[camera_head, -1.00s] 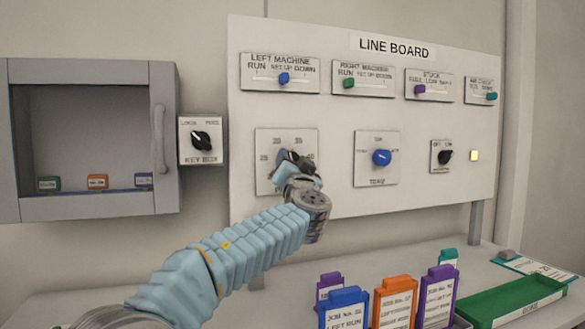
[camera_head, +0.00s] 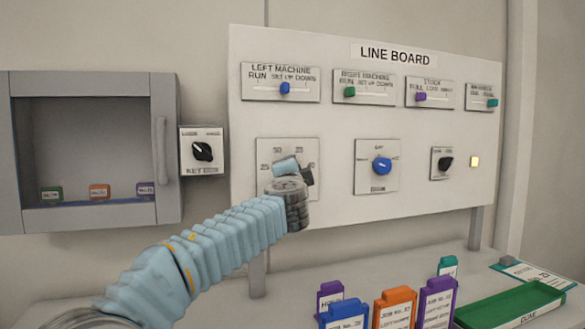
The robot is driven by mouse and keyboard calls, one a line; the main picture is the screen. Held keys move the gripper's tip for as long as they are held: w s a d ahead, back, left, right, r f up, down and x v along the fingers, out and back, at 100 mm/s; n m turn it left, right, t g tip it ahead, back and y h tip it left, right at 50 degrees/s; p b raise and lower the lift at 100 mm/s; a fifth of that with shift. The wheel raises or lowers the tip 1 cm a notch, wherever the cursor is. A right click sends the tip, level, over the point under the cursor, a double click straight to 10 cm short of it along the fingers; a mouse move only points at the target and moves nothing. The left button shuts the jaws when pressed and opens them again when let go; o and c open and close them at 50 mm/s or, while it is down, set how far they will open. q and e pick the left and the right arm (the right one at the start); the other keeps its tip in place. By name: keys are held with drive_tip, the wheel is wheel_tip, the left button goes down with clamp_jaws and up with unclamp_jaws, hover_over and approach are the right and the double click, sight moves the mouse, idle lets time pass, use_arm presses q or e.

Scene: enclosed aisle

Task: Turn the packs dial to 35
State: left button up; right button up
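The packs dial's plate (camera_head: 269,153) is on the lower left of the white line board (camera_head: 350,207). Its printed numbers show partly around the top and sides, and 25, 30 and 35 seem readable. My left gripper (camera_head: 290,171) is in front of this plate and hides the dial's knob and its pointer. Whether the fingers are around the knob, touching it or apart from it cannot be told. Whether the gripper is open or shut is hidden too. My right gripper is not in view.
A blue dial (camera_head: 381,166) and a black knob (camera_head: 445,162) are to the right on the board. A key box (camera_head: 202,151) and an open cabinet (camera_head: 90,79) stand left. Job cards (camera_head: 395,309) and a green tray (camera_head: 510,303) are on the table below.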

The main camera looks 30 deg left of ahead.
use_arm(q)
drive_tip(key=shift+f, duration=0.1)
idle(0.5)
drive_tip(key=o, duration=1.1)
drive_tip(key=shift+c, duration=0.2)
drive_tip(key=b+v, duration=0.4)
drive_tip(key=v, duration=0.9)
drive_tip(key=shift+s+d, duration=0.2)
drive_tip(key=shift+s, duration=0.15)
